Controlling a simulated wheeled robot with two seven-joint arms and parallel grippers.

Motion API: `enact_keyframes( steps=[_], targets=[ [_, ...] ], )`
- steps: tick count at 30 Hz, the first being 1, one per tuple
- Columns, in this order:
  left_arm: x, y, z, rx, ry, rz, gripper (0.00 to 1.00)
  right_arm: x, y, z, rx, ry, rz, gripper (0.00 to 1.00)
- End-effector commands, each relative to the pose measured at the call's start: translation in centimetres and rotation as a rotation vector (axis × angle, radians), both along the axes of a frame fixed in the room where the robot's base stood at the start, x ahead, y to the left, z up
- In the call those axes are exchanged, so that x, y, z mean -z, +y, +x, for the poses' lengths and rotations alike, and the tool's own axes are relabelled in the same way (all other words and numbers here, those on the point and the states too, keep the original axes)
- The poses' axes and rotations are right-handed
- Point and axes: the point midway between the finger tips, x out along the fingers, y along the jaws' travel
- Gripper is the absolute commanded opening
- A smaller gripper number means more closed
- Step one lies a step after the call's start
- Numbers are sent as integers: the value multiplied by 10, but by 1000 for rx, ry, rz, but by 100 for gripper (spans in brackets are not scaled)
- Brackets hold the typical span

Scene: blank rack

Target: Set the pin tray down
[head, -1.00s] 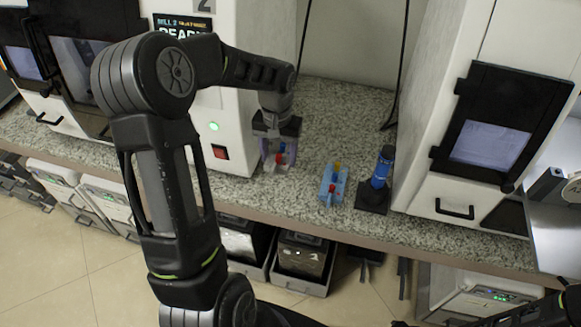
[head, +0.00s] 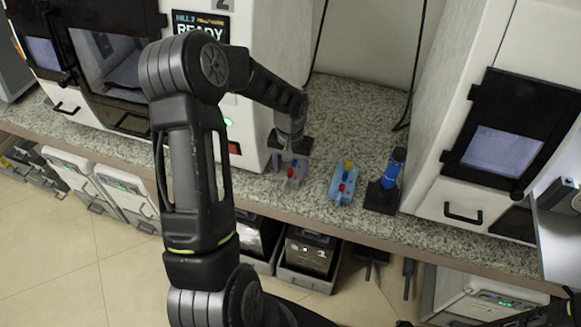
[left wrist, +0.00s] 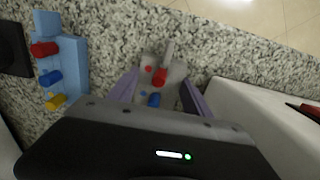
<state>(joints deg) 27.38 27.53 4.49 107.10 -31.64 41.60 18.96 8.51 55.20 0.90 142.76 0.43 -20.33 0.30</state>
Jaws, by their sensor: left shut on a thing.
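A grey pin tray (head: 294,183) with red and blue pins is held between the purple fingers of my left gripper (head: 290,168), over the counter near its front edge. In the left wrist view the grey tray (left wrist: 177,70) sits between the two fingers, which are shut on its sides. Its lower part is hidden by the gripper body, and I cannot tell whether it touches the counter. A blue pin tray (head: 342,186) with red, blue and yellow pins stands just to the right; it also shows in the left wrist view (left wrist: 74,68).
A blue cylinder (head: 392,172) on a black base stands right of the blue tray. A white machine (head: 250,115) is close to the left, another (head: 440,140) to the right. The speckled counter (head: 350,110) is clear behind the trays.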

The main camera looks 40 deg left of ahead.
Motion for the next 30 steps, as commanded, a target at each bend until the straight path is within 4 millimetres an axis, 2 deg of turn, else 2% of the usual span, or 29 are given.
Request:
enact_keyframes(
  steps=[7,8,15,23,26,30],
  targets=[
    [4,0,0,0,-1,0,12,5,0,0,-1,-1,1,36],
    [3,0,0,0,0,0,59,3,0,0,-1,-1,1,36],
    [2,0,0,0,0,0,79,3,0,0,-1,-1,1,36],
    [2,0,0,0,0,0,79,2,0,0,-1,-1,1,36],
    [-2,0,0,0,0,0,79,-2,0,0,0,0,0,36],
    [-14,0,1,1,-4,3,79,4,0,0,-1,-1,1,36]
  ],
)
